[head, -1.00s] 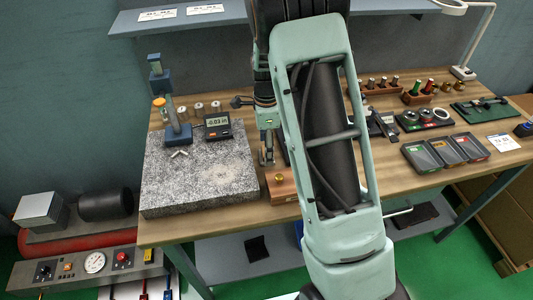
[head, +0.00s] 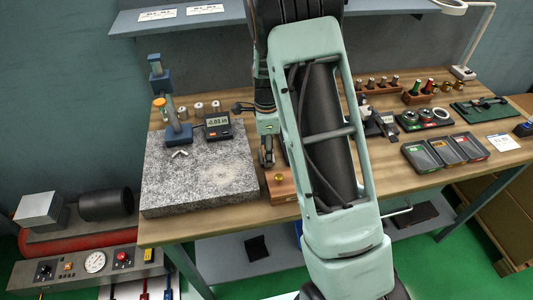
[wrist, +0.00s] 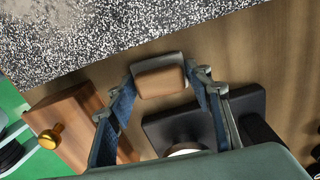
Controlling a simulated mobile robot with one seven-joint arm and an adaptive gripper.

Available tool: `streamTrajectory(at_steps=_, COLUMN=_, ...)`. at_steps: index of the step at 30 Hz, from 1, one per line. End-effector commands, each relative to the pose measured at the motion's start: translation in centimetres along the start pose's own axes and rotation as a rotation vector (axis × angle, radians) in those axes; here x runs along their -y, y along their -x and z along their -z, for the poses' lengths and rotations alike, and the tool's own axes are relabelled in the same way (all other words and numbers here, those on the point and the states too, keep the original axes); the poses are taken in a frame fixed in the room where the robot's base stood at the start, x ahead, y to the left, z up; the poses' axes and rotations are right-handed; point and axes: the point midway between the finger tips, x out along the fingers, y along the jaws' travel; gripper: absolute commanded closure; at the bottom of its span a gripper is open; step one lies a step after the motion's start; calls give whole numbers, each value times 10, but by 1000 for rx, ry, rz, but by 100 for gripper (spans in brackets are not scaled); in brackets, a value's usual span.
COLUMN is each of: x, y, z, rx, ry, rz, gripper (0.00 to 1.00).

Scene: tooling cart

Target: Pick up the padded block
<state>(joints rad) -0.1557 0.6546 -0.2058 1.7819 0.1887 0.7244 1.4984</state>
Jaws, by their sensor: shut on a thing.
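The padded block (wrist: 160,82), a small tan pad on a grey body, shows between the two fingers in the wrist view. My gripper (wrist: 163,84) is shut on it, one finger at each side. The block appears beside the speckled granite plate's edge; I cannot tell whether it touches the bench. In the head view my gripper (head: 267,152) is beside the granite plate's right edge, and the block cannot be made out there.
The granite plate (head: 195,185) carries a blue stand and a digital readout. A wooden box with a brass knob (wrist: 70,120) lies close to my gripper, as does a dark square base (wrist: 240,105). Several trays and tools fill the bench's right side.

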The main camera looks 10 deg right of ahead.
Motion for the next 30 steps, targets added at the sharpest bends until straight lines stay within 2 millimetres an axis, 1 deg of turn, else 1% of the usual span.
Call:
streamTrajectory(at_steps=5, x=0, y=4, z=0, rx=0, ry=0, rz=1, gripper=78)
streamTrajectory(at_steps=8, x=1, y=11, z=0, rx=0, ry=1, rz=3, gripper=78)
streamTrajectory(at_steps=12, x=2, y=32, z=-1, rx=1, ry=1, rz=6, gripper=78)
streamTrajectory(at_steps=13, x=-2, y=35, z=-1, rx=1, ry=1, rz=3, gripper=78)
streamTrajectory(at_steps=17, x=-18, y=54, z=-2, rx=2, ry=0, rz=5, gripper=78)
streamTrajectory(at_steps=23, x=-50, y=91, z=-3, rx=2, ry=1, rz=5, gripper=78)
streamTrajectory(at_steps=27, x=-78, y=103, z=-4, rx=3, ry=2, rz=3, gripper=78)
streamTrajectory(at_steps=30, x=-96, y=111, z=-4, rx=2, ry=2, rz=3, gripper=78)
